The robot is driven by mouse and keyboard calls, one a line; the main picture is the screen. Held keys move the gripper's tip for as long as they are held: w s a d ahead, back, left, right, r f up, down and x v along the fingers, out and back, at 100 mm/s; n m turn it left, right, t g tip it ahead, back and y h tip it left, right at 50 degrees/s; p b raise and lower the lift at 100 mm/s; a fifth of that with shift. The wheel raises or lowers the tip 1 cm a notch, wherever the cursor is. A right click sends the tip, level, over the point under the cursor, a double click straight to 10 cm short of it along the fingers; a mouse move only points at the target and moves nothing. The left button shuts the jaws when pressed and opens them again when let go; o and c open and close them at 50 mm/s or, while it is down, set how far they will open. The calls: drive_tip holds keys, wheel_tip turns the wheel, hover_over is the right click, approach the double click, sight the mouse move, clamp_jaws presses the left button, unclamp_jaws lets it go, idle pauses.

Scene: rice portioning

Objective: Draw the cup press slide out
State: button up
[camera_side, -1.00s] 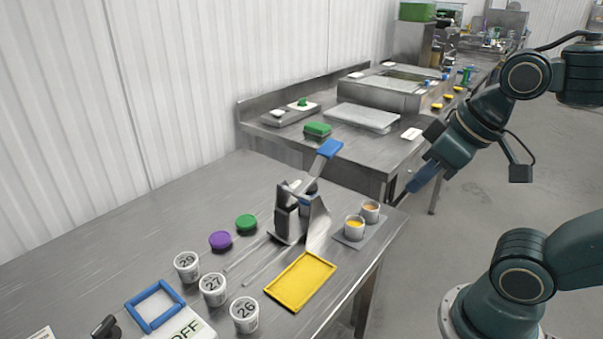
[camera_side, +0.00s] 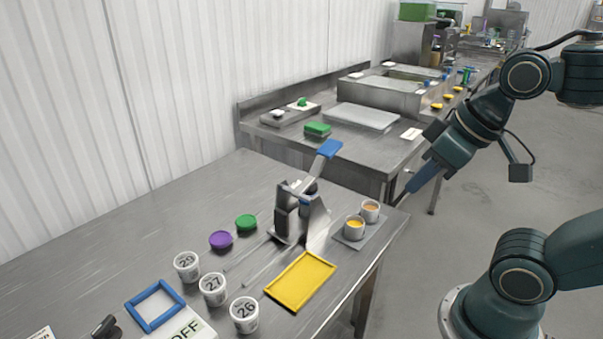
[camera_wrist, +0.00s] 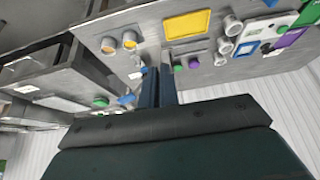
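The cup press (camera_side: 290,215) stands upright on the near steel table, with a blue-ended lever (camera_side: 329,149) raised above it. Two thin slide rails (camera_side: 258,264) run from its base toward the lower left. I cannot make out a separate slide on them. My gripper (camera_side: 411,188) hangs right of the table and of the press, apart from both, with its blue fingers pointing down and left. In the wrist view its two fingers (camera_wrist: 158,72) lie close together and partly cover the press area. Nothing shows between them.
A yellow tray (camera_side: 301,282) lies in front of the press. Two filled cups (camera_side: 355,228) stand on a grey plate to its right. Numbered tubs (camera_side: 212,290), green and purple lids (camera_side: 220,240) and a blue frame (camera_side: 155,306) lie left. Floor around my gripper is clear.

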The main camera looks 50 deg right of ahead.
drive_tip(key=o, duration=0.5)
drive_tip(key=shift+w+r, duration=0.1)
drive_tip(key=shift+w, duration=0.05)
drive_tip(key=shift+o, duration=0.2)
drive_tip(key=g, duration=0.6)
hover_over(281, 211)
wheel_tip(281, 211, down, 8)
wheel_tip(281, 211, down, 14)
drive_tip(key=shift+r, duration=0.1)
